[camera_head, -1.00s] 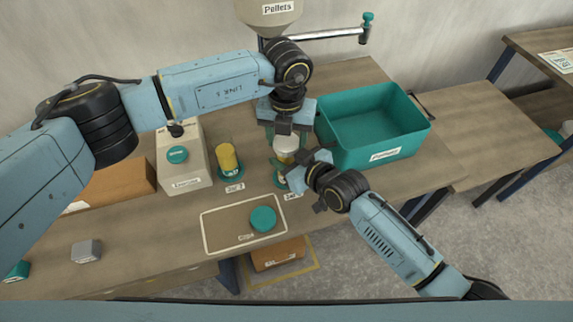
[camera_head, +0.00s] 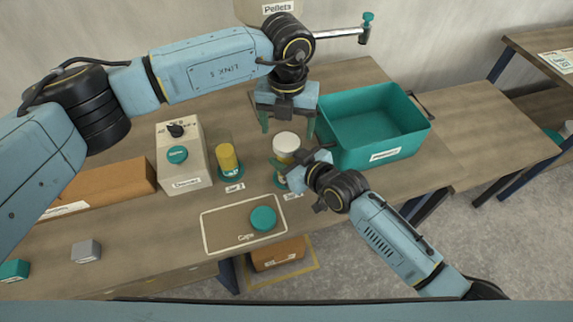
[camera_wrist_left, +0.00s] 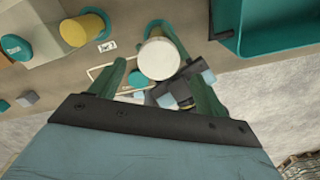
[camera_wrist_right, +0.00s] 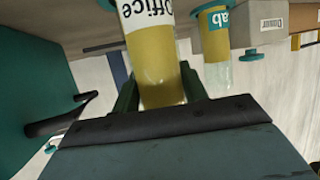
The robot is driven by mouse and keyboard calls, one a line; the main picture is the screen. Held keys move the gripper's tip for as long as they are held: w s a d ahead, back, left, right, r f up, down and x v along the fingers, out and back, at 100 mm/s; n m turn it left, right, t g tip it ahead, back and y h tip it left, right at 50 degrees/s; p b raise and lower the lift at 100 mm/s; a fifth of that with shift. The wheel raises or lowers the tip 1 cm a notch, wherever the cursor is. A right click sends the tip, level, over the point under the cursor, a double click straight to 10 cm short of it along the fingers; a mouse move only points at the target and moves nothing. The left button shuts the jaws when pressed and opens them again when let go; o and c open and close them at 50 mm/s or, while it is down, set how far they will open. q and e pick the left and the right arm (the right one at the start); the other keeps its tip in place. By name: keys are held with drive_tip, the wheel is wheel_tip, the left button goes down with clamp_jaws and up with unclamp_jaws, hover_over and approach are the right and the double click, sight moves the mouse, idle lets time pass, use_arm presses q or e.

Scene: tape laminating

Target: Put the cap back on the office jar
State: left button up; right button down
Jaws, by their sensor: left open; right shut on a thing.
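The office jar (camera_wrist_right: 152,55) stands upright, with its "Office" label and yellow contents showing in the right wrist view. My right gripper (camera_head: 288,168) is shut around its body from the front right. A white cap (camera_head: 286,142) sits on top of the jar and looks level; its seating cannot be told exactly. It also shows as a white disc in the left wrist view (camera_wrist_left: 158,58). My left gripper (camera_head: 288,124) is open and empty, pointing down above the cap, with one finger to each side and clear of it.
A jar with yellow contents (camera_head: 228,158) stands on a teal base to the left. A teal cap (camera_head: 263,218) lies on the outlined caps area (camera_head: 222,238) in front. A teal bin (camera_head: 375,150) is close on the right. A dispenser box (camera_head: 185,170) stands left.

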sight(286, 142)
use_arm(q)
drive_tip(key=shift+r, duration=0.15)
drive_tip(key=shift+c, duration=0.5)
drive_tip(key=shift+d+r+n, duration=0.1)
drive_tip(key=shift+r+n, duration=0.45)
drive_tip(key=shift+n, duration=0.25)
wheel_tip(286, 142, up, 2)
drive_tip(key=n, duration=0.4)
drive_tip(key=shift+r, duration=0.2)
wheel_tip(286, 142, down, 8)
drive_tip(key=shift+f, duration=0.1)
drive_tip(key=c, duration=1)
drive_tip(key=shift+m, duration=1.7)
